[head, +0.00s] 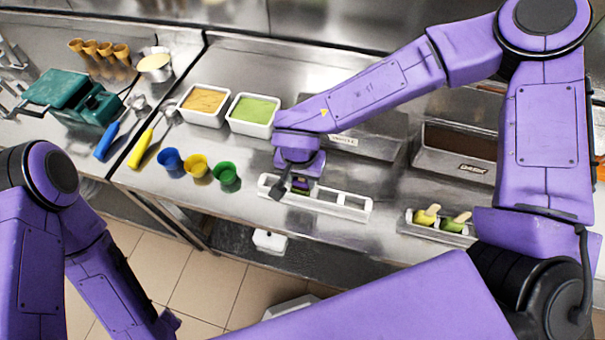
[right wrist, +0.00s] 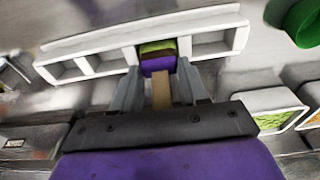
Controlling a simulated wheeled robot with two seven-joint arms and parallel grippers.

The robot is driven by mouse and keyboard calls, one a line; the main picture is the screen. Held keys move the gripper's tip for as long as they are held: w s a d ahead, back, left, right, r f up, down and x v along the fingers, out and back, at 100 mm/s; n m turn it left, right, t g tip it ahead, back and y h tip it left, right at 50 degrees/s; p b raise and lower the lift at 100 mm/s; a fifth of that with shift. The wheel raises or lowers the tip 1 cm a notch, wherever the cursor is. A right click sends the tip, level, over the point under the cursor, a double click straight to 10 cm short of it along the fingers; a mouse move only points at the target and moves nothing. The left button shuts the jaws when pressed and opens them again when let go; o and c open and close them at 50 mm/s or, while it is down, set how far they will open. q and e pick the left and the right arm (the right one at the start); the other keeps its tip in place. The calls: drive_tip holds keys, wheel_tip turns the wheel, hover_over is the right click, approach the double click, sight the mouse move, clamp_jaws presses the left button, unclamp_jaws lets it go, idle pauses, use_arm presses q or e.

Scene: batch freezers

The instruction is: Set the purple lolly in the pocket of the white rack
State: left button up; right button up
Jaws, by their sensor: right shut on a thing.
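The white rack (head: 325,208) is a long holder with several pockets on the steel counter. In the right wrist view its rim (right wrist: 110,37) runs across the top. My right gripper (head: 298,188) is over the left part of the rack in the head view. It is shut on the pale stick of the purple lolly (right wrist: 158,64), which has a green and dark band beyond the purple part. The lolly lines up with a pocket between open ones; I cannot tell how deep it sits. My left gripper is out of view; only the left arm shows.
Blue, yellow and green cups (head: 227,174) stand left of the rack. Two white tubs (head: 253,114) stand behind. A metal tray (head: 420,228) with lollies is at the right. The counter's front edge is close to the rack.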

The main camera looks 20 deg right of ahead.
drive_tip(key=o, duration=1.2)
drive_tip(key=shift+o, duration=0.2)
wheel_tip(320, 180, up, 10)
drive_tip(key=s+b, duration=0.1)
drive_tip(key=shift+a+r, duration=0.25)
drive_tip(key=shift+a, duration=0.1)
drive_tip(key=shift+s, duration=0.1)
